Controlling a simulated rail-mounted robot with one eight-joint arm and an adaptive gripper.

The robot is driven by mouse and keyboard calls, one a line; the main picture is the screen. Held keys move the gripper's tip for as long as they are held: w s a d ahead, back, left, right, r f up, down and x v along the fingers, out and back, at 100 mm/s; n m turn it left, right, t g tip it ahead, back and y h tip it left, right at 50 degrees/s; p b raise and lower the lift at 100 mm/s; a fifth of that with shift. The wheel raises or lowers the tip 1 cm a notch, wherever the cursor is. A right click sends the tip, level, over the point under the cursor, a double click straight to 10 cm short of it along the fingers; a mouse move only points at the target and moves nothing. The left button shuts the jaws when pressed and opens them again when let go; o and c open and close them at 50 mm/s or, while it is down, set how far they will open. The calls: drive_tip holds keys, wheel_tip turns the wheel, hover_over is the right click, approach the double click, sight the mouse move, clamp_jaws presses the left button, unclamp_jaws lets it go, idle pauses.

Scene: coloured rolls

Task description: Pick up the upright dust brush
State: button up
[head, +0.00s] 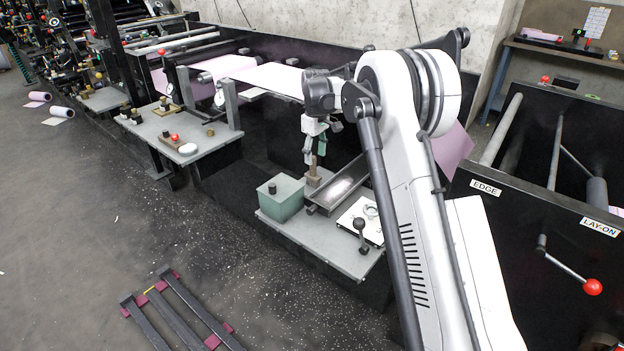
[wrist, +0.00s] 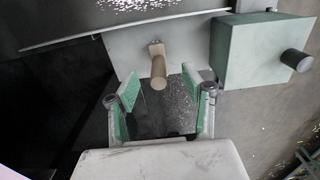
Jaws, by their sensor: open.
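The dust brush (head: 313,171) stands upright on a grey shelf, its brown handle pointing up. In the wrist view the brush (wrist: 157,66) shows from above, with the rounded handle end toward me. My gripper (head: 315,146) hangs over it, pointing down. In the wrist view my gripper (wrist: 161,84) is open, with green pads on both fingers. The handle end appears in the gap between the fingertips, with space on each side. I cannot tell how far down the fingers reach along it.
A green box (head: 281,198) with a dark knob stands left of the brush. A dark metal tray (head: 338,186) lies right of it. A white plate (head: 362,221) and a black ball-topped lever (head: 361,233) are nearer the shelf's (head: 318,247) front edge.

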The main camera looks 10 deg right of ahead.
sight(313, 176)
wheel_tip(313, 176, down, 5)
drive_tip(key=shift+r, duration=0.1)
drive_tip(key=f, duration=0.1)
drive_tip(key=w+f+b, duration=0.1)
drive_tip(key=f, duration=0.2)
drive_tip(key=shift+w+a+f+b, duration=0.15)
drive_tip(key=shift+a+f+b, duration=0.1)
drive_tip(key=shift+f+b, duration=0.05)
drive_tip(key=shift+f, duration=0.3)
drive_tip(key=shift+c, duration=0.2)
clamp_jaws()
